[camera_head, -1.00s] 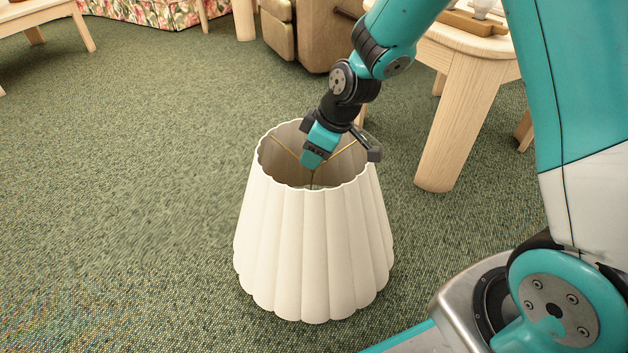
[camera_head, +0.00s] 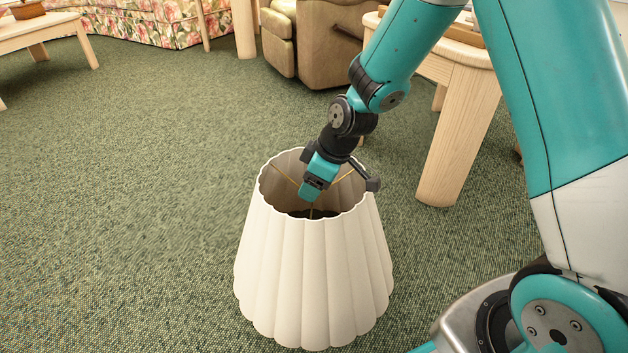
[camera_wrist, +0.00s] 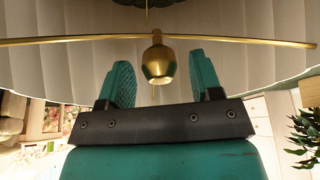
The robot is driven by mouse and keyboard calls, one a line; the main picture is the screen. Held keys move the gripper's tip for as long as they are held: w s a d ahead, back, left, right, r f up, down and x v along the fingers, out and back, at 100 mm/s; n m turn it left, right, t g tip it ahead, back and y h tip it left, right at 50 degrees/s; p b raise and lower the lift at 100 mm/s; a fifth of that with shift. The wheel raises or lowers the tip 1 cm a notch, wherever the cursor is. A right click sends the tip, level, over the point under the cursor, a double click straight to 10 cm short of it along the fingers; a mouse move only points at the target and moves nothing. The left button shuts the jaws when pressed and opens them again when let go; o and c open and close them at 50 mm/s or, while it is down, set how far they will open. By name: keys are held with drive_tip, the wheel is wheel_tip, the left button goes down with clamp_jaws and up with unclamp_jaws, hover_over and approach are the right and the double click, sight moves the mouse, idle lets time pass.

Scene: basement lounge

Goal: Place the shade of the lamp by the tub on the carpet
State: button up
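The lampshade (camera_head: 310,270) is white, pleated and wider at the bottom. It stands upright over the green carpet (camera_head: 130,190) in the head view; I cannot tell for certain that its lower rim touches. My gripper (camera_head: 310,192) points down into its top opening. In the wrist view, my two gripper fingers (camera_wrist: 160,80) are apart. A brass knob (camera_wrist: 158,64) on the shade's thin brass crossbar (camera_wrist: 80,41) shows between them, with a visible gap on each side. The tub and the rest of the lamp are not in view.
A pale wooden table (camera_head: 455,130) stands close behind the shade, to the right. A brown recliner (camera_head: 325,45) and a floral sofa (camera_head: 140,20) are at the back. Another wooden table (camera_head: 40,32) is at far left. Open carpet lies left of the shade.

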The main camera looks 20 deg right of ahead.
drive_tip(key=shift+r, duration=0.1)
drive_tip(key=p+v, duration=0.7)
drive_tip(key=v, duration=0.5)
drive_tip(key=s+a+r+m+g, duration=0.1)
drive_tip(key=s+a+r, duration=0.3)
drive_tip(key=s+r, duration=0.3)
drive_tip(key=s+a+r+m+g, duration=0.1)
drive_tip(key=s+a+r, duration=0.3)
drive_tip(key=s, duration=1.1)
wheel_tip(320, 180, up, 3)
drive_tip(key=shift+r+m+g+y, duration=0.2)
drive_tip(key=shift+m+g+y, duration=0.15)
drive_tip(key=shift+m, duration=0.35)
